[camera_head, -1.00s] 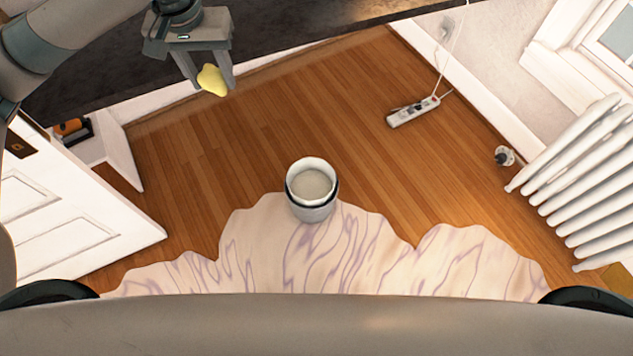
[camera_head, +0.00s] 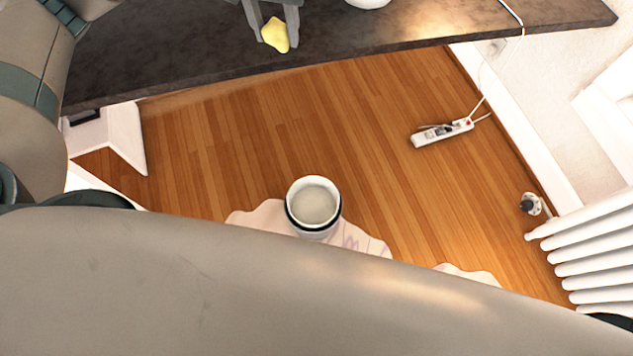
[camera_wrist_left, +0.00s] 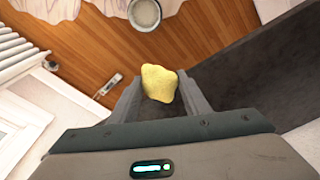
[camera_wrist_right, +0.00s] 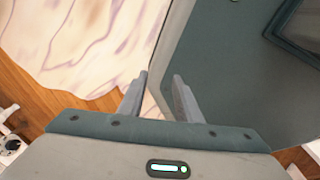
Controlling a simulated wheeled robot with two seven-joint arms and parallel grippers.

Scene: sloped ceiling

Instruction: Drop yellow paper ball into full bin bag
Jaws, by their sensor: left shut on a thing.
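The yellow paper ball (camera_head: 276,36) is crumpled and held between the fingertips of my left gripper (camera_head: 277,45), at the top of the head view in front of the dark counter. The ball also shows between the fingers in the left wrist view (camera_wrist_left: 159,83). A round white bin (camera_head: 313,208) with a dark band below its rim stands upright on the floor, with a pale surface inside; it also shows at the top of the left wrist view (camera_wrist_left: 144,13), apart from the ball. I cannot make out a separate bag. My right gripper (camera_wrist_right: 160,82) is open and empty.
A dark countertop (camera_head: 180,60) crosses the back. A pale, purple-veined rug (camera_head: 262,215) lies around the bin. A power strip (camera_head: 441,132) with a cable lies on the wood floor at right. A white radiator (camera_head: 595,245) stands far right. Floor between bin and counter is clear.

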